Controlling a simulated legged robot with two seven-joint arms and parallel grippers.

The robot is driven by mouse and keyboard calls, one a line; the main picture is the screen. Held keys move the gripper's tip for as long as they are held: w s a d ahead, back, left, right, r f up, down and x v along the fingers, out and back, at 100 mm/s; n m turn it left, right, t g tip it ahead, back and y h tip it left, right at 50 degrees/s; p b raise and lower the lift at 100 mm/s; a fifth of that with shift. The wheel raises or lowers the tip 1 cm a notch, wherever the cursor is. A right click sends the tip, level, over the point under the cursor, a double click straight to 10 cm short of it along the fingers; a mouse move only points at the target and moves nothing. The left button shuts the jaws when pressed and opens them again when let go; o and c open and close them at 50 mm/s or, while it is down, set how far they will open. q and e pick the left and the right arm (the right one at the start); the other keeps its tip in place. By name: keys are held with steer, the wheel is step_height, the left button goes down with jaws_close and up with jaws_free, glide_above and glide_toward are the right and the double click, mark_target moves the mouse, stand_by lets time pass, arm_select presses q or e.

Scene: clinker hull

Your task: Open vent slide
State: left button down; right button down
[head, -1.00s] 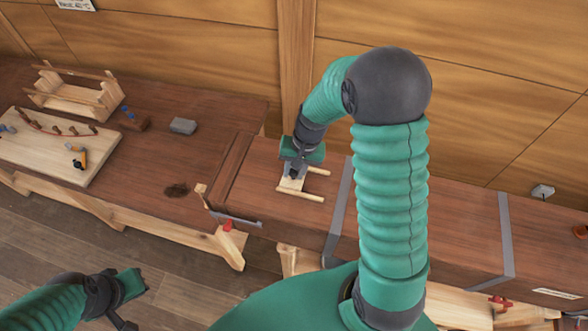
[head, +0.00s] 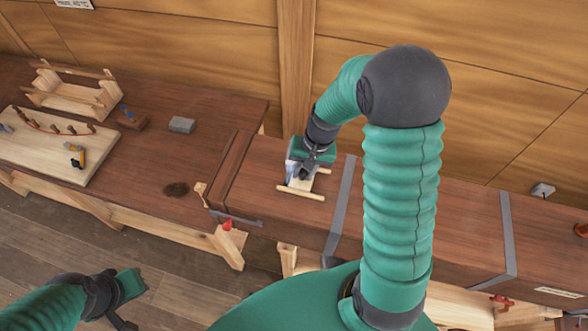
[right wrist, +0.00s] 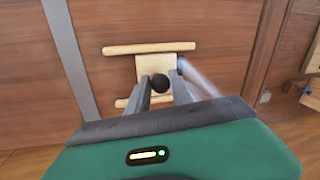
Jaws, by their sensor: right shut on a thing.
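The vent slide is a small pale wooden plate (head: 302,184) with a dark round knob (right wrist: 161,83), lying between two pale wooden rails (head: 300,193) on top of the long brown wooden box. In the right wrist view the plate (right wrist: 155,65) sits toward the right part of the rails (right wrist: 150,48). My right gripper (head: 304,176) is over the plate, its fingers shut on the knob; it also shows in the right wrist view (right wrist: 160,88). A pale blurred streak rises beside the plate. My left gripper (head: 136,302) is low at left, far from the box; its jaw opening is unclear.
The long box (head: 265,170) has grey metal straps (head: 341,205). A brown workbench (head: 150,165) at left holds a pale board (head: 45,150) with tools, a wooden frame (head: 75,95) and a grey block (head: 182,125). A plank wall stands close behind.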

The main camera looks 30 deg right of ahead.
mark_target(312, 180)
steer(key=shift+s+d, duration=0.95)
steer(key=shift+d, duration=0.1)
steer(key=shift+s+d+r, duration=0.1)
steer(key=shift+s+d, duration=0.1)
steer(key=c, duration=1.3)
jaws_free()
steer(key=shift+c, duration=0.2)
steer(key=shift+o, duration=1)
step_height(312, 180, up, 16)
steer(key=s+d+b, duration=0.1)
steer(key=d+b, duration=0.1)
steer(key=b, duration=0.1)
steer(key=shift+s+d+r, duration=0.15)
steer(key=shift+s+d, duration=0.1)
steer(key=shift+s, duration=0.15)
